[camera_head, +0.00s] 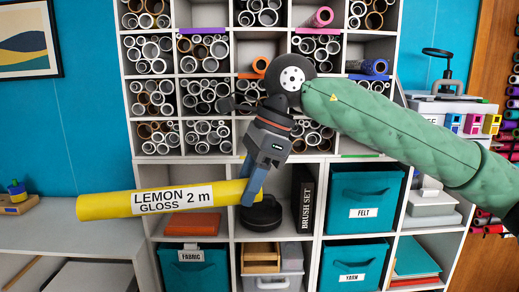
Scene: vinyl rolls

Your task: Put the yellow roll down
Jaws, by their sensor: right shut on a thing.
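The yellow roll (105,205) is a long tube labelled "LEMON GLOSS 2 m". My right gripper (251,190) is shut on it near its right end. The roll is held in the air, close to level, with its left end slightly lower. It shows in front of the shelf unit, and its left part is above the grey counter. My right arm comes in from the right in a green sleeve. My left gripper is not in view.
A white shelf unit (225,158) has cubbies full of rolls above and bins below, including a teal FELT bin (362,197). A grey counter (60,236) at left has clear room. A small wooden item (16,201) sits at its far left.

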